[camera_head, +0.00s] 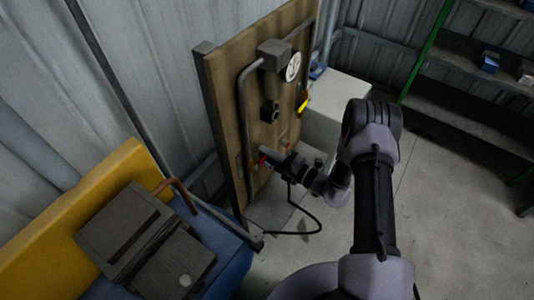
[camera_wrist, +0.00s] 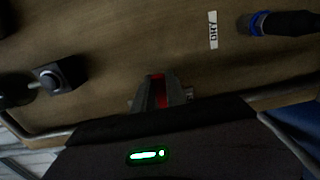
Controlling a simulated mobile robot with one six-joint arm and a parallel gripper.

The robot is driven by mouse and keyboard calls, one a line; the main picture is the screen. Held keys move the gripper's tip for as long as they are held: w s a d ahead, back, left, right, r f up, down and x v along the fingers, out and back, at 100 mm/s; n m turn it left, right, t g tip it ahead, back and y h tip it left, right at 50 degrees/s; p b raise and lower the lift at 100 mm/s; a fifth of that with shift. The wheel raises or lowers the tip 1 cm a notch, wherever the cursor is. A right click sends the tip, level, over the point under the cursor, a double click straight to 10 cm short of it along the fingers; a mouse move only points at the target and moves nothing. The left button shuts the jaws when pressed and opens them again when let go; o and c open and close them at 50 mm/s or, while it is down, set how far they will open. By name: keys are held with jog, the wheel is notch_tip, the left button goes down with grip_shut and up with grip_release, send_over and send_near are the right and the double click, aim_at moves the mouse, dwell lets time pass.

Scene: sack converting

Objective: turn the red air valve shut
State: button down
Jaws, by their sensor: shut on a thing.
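The red air valve's handle (camera_head: 263,158) shows as a small red piece low on the wooden panel in the head view. In the wrist view a red strip of the handle (camera_wrist: 159,92) lies between the two grey fingers. My gripper (camera_head: 270,157) reaches the panel from the right and is shut on the red handle; it also shows in the wrist view (camera_wrist: 160,90). The valve body is mostly hidden behind the fingers and the gripper housing, so I cannot tell how far the handle is turned.
The wooden panel (camera_head: 228,100) carries a bent grey pipe (camera_head: 243,110), a grey box (camera_head: 274,54) and a round white gauge (camera_head: 293,67). A label reading "DRY" (camera_wrist: 213,30) is near a dark fitting with a blue ring (camera_wrist: 258,23). A yellow and blue machine stands at left; the floor at right is clear.

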jog(key=c, duration=1.4)
grip_release()
jog(key=shift+o, duration=0.2)
jog(key=shift+d, duration=0.1)
jog(key=p+v, duration=0.3)
jog(key=v, duration=1.4)
jog(key=shift+s, duration=0.2)
jog(key=shift+f, duration=0.1)
